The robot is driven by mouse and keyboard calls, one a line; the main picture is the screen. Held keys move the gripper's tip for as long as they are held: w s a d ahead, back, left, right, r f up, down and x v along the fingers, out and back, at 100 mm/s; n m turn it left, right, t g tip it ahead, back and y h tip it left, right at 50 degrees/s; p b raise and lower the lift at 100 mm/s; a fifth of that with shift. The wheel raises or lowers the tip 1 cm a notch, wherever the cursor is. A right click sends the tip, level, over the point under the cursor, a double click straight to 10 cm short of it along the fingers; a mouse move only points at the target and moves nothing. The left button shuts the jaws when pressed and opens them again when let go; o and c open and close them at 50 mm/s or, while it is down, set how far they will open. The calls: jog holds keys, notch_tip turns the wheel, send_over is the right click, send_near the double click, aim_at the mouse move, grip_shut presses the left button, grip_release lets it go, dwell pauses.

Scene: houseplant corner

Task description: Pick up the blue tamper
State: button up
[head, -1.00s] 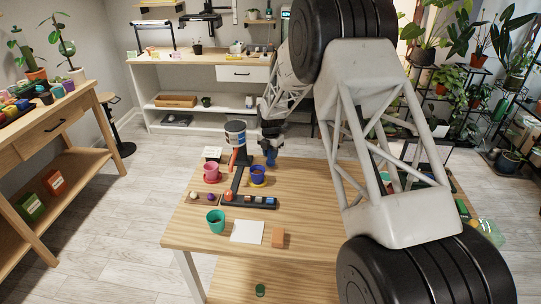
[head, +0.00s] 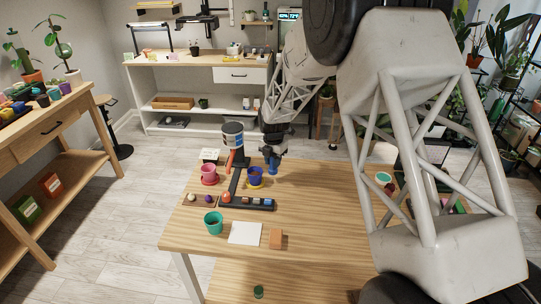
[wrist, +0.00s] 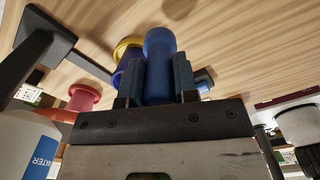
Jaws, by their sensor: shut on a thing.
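The blue tamper (wrist: 158,58) stands out between the two fingers of my gripper (wrist: 157,82) in the wrist view, with a finger against each side. My gripper is shut on it. In the head view my gripper (head: 272,157) is at the far edge of the wooden table, just right of the blue pot. The blue tamper shows there only as a small blue shape (head: 273,167) under the gripper. I cannot tell whether its lower end touches the table.
Close by are a blue pot (head: 255,174) on a yellow saucer, a pink pot (head: 209,171) and a labelled bottle (head: 233,134). A dark rack (head: 247,203) with small items, a teal pot (head: 213,219), a white sheet (head: 245,233) and an orange block (head: 275,239) lie nearer.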

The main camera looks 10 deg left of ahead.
jog(key=s+d, duration=0.2)
jog(key=s, duration=0.4)
jog(key=shift+r, duration=0.3)
jog(key=shift+s, duration=0.1)
dwell(0.3)
jog(key=w+a+r, duration=0.4)
jog(key=a+r, duration=0.2)
jog(key=a, duration=0.2)
jog(key=shift+a+r, duration=0.2)
jog(key=shift+a, duration=0.15)
jog(key=shift+f, duration=0.15)
jog(key=shift+f, duration=2)
jog(key=shift+f, duration=1.4)
dwell(2.0)
